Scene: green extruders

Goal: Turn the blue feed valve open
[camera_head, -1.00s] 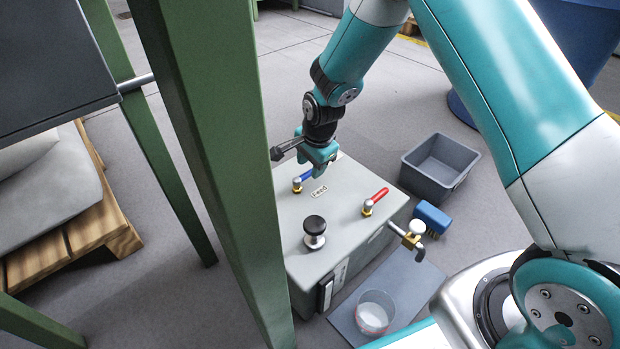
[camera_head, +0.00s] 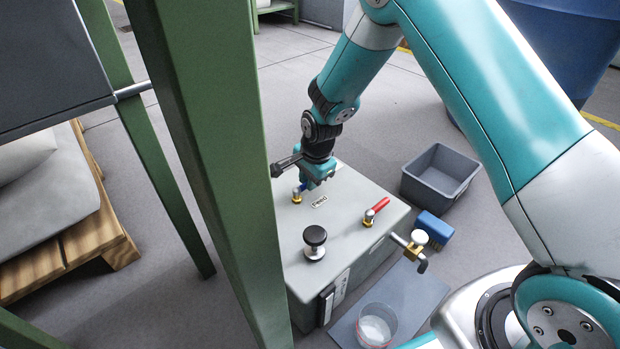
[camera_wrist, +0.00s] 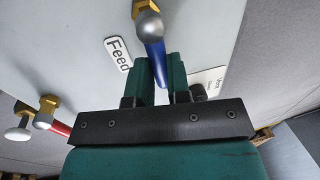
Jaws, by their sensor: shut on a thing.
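The blue feed valve (camera_wrist: 154,52) has a brass body and a blue lever, and stands on top of the grey box beside the "Feed" label (camera_wrist: 117,53). In the head view its brass body (camera_head: 297,195) shows, while my gripper hides most of the lever. My gripper (camera_wrist: 162,68) is shut on the blue lever, with one green finger on each side of it. In the head view my gripper (camera_head: 316,184) is low over the far part of the box top.
A red-handled valve (camera_head: 375,211) and a black knob (camera_head: 314,241) stand on the grey box (camera_head: 340,230). A green post (camera_head: 205,150) rises close on the left. A grey bin (camera_head: 440,176), a blue brush (camera_head: 434,228) and a clear cup (camera_head: 376,326) are to the right and front.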

